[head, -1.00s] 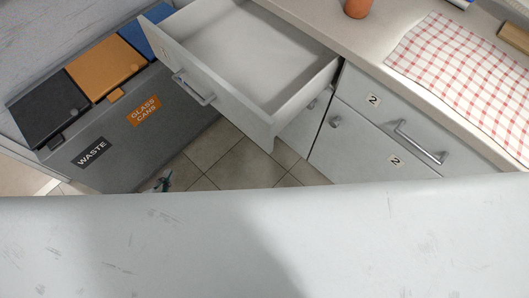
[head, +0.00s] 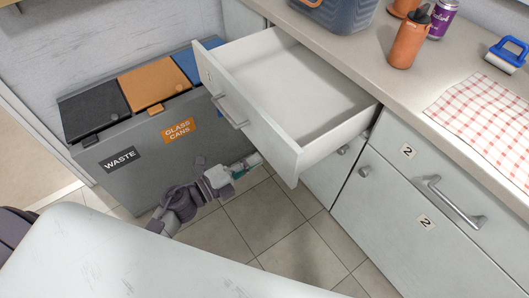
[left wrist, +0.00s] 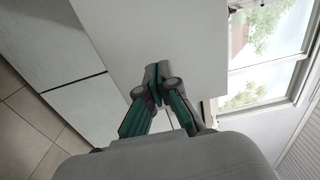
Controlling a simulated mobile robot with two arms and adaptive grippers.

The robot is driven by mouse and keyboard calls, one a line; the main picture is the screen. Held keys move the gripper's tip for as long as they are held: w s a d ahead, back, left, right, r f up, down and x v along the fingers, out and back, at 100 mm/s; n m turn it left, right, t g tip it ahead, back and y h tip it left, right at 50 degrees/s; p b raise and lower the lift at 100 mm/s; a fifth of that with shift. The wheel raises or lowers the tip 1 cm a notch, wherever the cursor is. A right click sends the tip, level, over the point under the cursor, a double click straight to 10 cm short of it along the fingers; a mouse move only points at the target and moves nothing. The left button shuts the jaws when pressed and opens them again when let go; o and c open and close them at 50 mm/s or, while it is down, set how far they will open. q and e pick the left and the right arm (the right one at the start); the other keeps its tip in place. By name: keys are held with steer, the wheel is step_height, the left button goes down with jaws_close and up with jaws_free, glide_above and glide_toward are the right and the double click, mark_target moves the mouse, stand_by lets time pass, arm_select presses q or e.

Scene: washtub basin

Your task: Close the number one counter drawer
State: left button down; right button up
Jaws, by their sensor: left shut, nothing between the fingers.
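The open counter drawer (head: 249,120) is pale grey and juts out from under the counter, empty inside. Its metal bar handle (head: 230,113) is on the front panel. My left gripper (head: 256,160) is shut and empty, low beside the drawer front in the head view. In the left wrist view its green-padded fingers (left wrist: 158,82) meet in front of a pale flat panel (left wrist: 150,35). Whether they touch it I cannot tell. My right gripper is out of view.
Waste bins (head: 130,130) with black, orange and blue lids stand left of the drawer. The counter (head: 420,85) holds a blue basket (head: 335,12), an orange bottle (head: 408,40), a purple can (head: 442,18) and a checked cloth (head: 490,115). Tiled floor (head: 270,225) is open below.

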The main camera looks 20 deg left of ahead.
mark_target(272, 151)
arm_select(q)
steer(key=x, duration=0.3)
steer(key=shift+w+d, duration=0.25)
